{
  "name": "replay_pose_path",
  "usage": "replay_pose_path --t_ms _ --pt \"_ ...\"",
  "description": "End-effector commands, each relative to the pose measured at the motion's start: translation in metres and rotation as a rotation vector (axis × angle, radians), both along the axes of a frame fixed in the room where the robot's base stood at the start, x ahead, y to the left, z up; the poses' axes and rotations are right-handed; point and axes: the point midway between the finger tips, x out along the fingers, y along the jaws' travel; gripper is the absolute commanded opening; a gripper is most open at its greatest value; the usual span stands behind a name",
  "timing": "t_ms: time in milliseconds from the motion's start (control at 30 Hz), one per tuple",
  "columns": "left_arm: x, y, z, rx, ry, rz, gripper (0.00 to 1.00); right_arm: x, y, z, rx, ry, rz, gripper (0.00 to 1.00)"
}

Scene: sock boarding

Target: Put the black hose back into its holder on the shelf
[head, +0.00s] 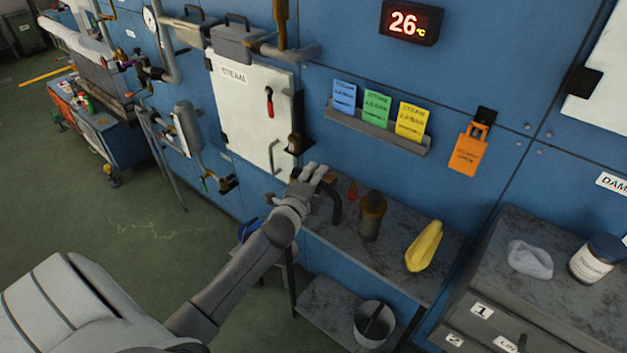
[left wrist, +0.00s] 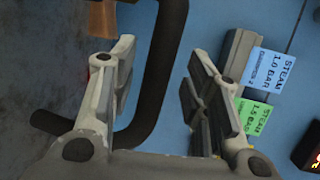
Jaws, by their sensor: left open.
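The black hose (head: 336,207) is a thick dark curved piece at the left end of the grey shelf (head: 395,255). In the left wrist view the hose (left wrist: 168,60) runs down through the gap between my fingers and bends left behind one finger. My left gripper (head: 313,176) is open at the hose; it also shows in the left wrist view (left wrist: 158,62), fingers apart on either side of the hose. I cannot tell whether they touch it. A brown cylinder (head: 371,218) with a dark top stands on the shelf; I cannot tell whether it is the holder. My right gripper is not in view.
A yellow object (head: 424,247) lies right of the cylinder. A bucket (head: 374,323) stands on the lower shelf. The card rack (head: 378,130) is on the blue wall above. The white steam panel (head: 245,120) is left of my gripper.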

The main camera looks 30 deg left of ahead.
Motion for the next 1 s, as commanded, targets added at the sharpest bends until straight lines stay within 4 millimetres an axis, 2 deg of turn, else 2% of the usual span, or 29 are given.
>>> replay_pose_path --t_ms 167,267,500,700,1000 --pt "-0.01 -0.003 0.002 0.001 -0.001 -0.001 0.44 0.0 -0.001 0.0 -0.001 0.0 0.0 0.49" --pt "-0.024 -0.006 0.004 0.002 0.0 -0.001 0.44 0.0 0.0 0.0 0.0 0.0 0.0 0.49" --pt "-0.07 -0.017 0.013 0.0 0.001 -0.001 0.44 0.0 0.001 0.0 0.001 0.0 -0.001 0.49" --pt "-0.1 -0.023 0.02 -0.001 -0.001 -0.001 0.44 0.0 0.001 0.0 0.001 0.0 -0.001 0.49" --pt "-0.115 -0.027 0.024 0.002 -0.003 0.0 0.44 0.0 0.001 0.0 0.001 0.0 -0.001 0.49"
